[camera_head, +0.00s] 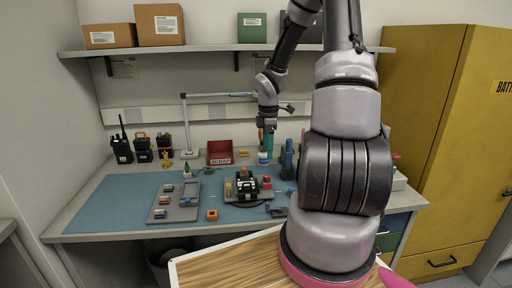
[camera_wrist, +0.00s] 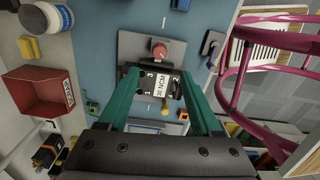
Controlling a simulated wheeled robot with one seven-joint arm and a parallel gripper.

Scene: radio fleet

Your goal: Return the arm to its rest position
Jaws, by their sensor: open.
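My gripper (camera_head: 267,143) hangs from my bent arm above the back part of the workbench, pointing down. In the wrist view my gripper (camera_wrist: 158,76) shows two green fingers spread apart, with nothing held between them. Beyond the fingertips, a black device (camera_wrist: 160,86) with a white label sits on a grey plate with a red knob. That black device (camera_head: 246,183) also shows in the head view on the blue mat, below and left of my gripper. My arm covers the right part of the bench.
A shelf (camera_head: 210,47) with boxes runs above the bench. A lamp arm (camera_head: 222,95) stands close left of my gripper. A red scrap bin (camera_head: 220,153), several radios and a grey tray (camera_head: 176,208) stand left. A yellow cabinet (camera_head: 455,140) stands right.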

